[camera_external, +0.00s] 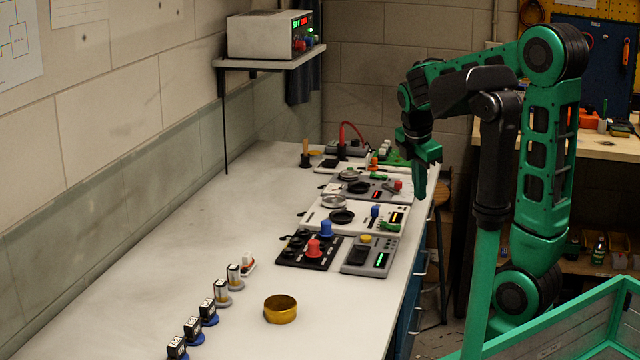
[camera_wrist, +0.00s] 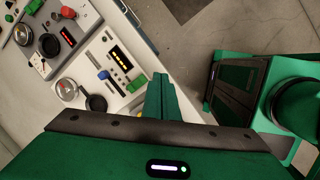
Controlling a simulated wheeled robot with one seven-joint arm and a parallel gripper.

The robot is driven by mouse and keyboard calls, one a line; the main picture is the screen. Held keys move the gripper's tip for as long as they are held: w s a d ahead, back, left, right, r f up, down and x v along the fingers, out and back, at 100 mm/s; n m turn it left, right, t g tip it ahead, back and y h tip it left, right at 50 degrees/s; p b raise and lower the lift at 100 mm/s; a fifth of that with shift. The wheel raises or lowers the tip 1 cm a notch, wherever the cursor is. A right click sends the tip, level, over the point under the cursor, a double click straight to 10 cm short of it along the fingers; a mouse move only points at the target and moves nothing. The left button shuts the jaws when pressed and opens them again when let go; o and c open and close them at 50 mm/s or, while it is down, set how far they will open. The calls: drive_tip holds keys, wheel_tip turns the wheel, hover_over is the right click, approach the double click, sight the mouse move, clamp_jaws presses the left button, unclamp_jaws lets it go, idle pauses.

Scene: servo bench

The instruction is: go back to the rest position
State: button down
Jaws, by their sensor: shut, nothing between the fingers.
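My gripper (camera_external: 420,180) hangs fingers-down from the raised, folded arm, over the right edge of the bench (camera_external: 205,215) and above the row of control modules. It is shut with nothing between its fingers. In the wrist view the closed green fingers (camera_wrist: 160,97) point at the bench edge, with the floor to their right. No object touches the fingers in either view.
Several control modules (camera_external: 366,255) with knobs and red or green displays line the bench's right side. A brass ring (camera_external: 281,309) and several small labelled parts (camera_external: 208,311) stand in front. A power supply (camera_external: 270,35) sits on the wall shelf. The left bench surface is clear.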

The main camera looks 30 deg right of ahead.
drive_tip(key=s+d+f+m+y, duration=0.1)
drive_tip(key=s+d+m, duration=0.1)
drive_tip(key=s+m, duration=0.6)
drive_tip(key=s+d+f+m+g, duration=0.1)
drive_tip(key=s+d+f+m, duration=0.1)
drive_tip(key=s+m, duration=0.6)
drive_tip(key=s+d+f+m+y, duration=0.1)
drive_tip(key=s+d+m, duration=0.2)
drive_tip(key=s+m, duration=0.5)
drive_tip(key=shift+s+f+g+y, duration=0.3)
drive_tip(key=shift+s, duration=0.45)
drive_tip(key=shift+w+f, duration=0.25)
drive_tip(key=shift+w, duration=0.35)
